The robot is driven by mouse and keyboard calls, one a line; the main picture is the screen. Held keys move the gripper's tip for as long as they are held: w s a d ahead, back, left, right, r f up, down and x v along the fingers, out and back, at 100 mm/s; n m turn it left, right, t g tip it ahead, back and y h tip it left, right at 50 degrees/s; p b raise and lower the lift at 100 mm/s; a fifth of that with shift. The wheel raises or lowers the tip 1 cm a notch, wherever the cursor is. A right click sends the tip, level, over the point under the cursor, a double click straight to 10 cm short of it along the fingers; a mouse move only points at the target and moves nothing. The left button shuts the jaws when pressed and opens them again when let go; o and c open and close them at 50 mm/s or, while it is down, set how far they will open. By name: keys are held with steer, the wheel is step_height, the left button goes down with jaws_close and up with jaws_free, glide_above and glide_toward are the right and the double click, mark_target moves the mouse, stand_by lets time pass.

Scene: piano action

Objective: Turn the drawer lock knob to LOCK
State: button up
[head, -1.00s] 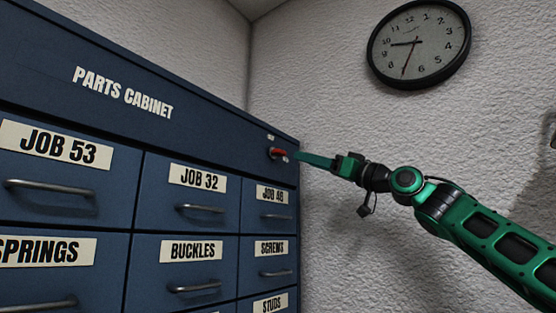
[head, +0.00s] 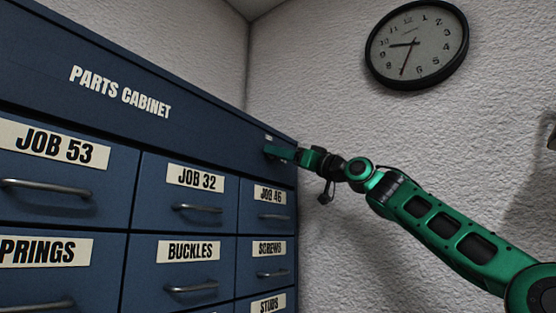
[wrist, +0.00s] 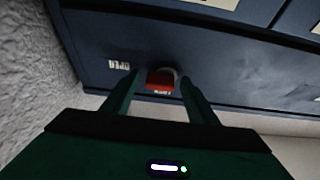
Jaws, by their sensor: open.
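The red lock knob (wrist: 160,80) is on the blue parts cabinet (head: 215,130), near the top right corner of its front. In the wrist view it sits between the two open green fingers of my gripper (wrist: 158,95). The fingers lie to either side of it, and I cannot tell whether they touch it. A small OPEN label (wrist: 119,65) shows beside the knob; another small label (wrist: 161,92) by the knob is partly hidden and hard to read. In the head view my gripper (head: 273,152) covers the knob.
Labelled drawers with metal handles, such as JOB 46 (head: 270,205) and JOB 32 (head: 196,192), are below the knob. A rough white wall (head: 330,110) stands close to the cabinet's right side. A clock (head: 416,45) hangs high on the wall.

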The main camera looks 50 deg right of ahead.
steer(key=c, duration=0.9)
steer(key=shift+d, duration=0.15)
steer(key=shift+n, duration=0.5)
steer(key=n+g+y, duration=0.1)
steer(key=n+y, duration=0.1)
steer(key=n, duration=0.3)
steer(key=r+n+g+y, duration=0.1)
steer(key=n+y, duration=0.1)
steer(key=n, duration=0.3)
steer(key=n+g+y, duration=0.2)
steer(key=n, duration=0.4)
steer(key=shift+r, duration=0.25)
steer(key=shift+a+r+n+g, duration=0.15)
steer(key=shift+n+g, duration=0.3)
steer(key=shift+n, duration=0.65)
steer(key=shift+a+r+n+g, duration=0.15)
steer(key=shift+n+g, duration=0.3)
steer(key=shift+n, duration=0.65)
steer(key=shift+a+f+n+g, duration=0.1)
steer(key=shift+n+g, duration=0.2)
steer(key=shift+n, duration=0.3)
